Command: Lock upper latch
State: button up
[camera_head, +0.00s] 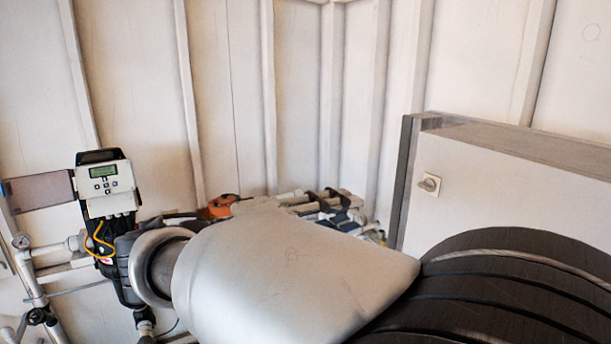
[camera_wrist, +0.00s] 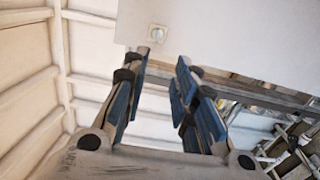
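The upper latch (camera_head: 429,183) is a small beige square plate with a knob, set on a white cabinet panel (camera_head: 510,195) near its upper left corner. In the wrist view the latch (camera_wrist: 157,33) shows at the top, just beyond the fingertips. My gripper (camera_wrist: 162,58) is open and empty, its two blue-padded fingers apart on either side of the line to the latch. It looks clear of the latch, with the white panel (camera_wrist: 230,40) ahead. The knob's exact turn is too small to tell. My gripper is not visible in the head view.
An orange part (camera_head: 222,205) and pipework lie behind my arm. A ribbed white wall (camera_head: 230,90) closes the back. Metal framing (camera_wrist: 255,92) shows under the panel.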

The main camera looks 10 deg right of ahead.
aim_at(423, 187)
jog(key=x, duration=1.7)
jog(key=shift+w+r, duration=0.1)
jog(key=shift+r, duration=0.15)
jog(key=shift+c, duration=0.3)
grip_shut()
